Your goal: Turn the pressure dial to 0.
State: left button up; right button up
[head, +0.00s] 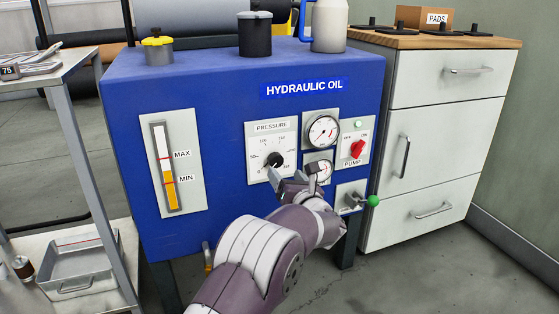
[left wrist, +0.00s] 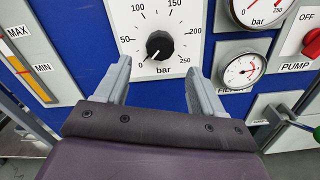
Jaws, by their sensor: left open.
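The pressure dial is a black knob (head: 275,159) on a white plate marked PRESSURE on the blue hydraulic oil cabinet (head: 225,95). In the left wrist view the knob (left wrist: 160,44) has a white pointer at its lower left, toward the 0 end of the scale, which runs from 0 to 250 bar. I cannot read the exact value. My left gripper (head: 294,175) is open in front of the plate, just below the knob. In the left wrist view its fingers (left wrist: 160,68) stand either side of the knob, apart from it. My right gripper is not in view.
Two round gauges (head: 323,131) sit right of the dial, with a red pump switch (head: 357,149) beyond. A green-tipped lever (head: 373,201) sticks out at lower right. A level gauge (head: 169,165) is at left. White drawers (head: 440,125) stand right and a metal rack (head: 85,165) left.

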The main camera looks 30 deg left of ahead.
pick_arm(q)
jog(key=p+v, duration=0.1)
jog(key=v, duration=0.4)
jog(key=shift+s+d, duration=0.25)
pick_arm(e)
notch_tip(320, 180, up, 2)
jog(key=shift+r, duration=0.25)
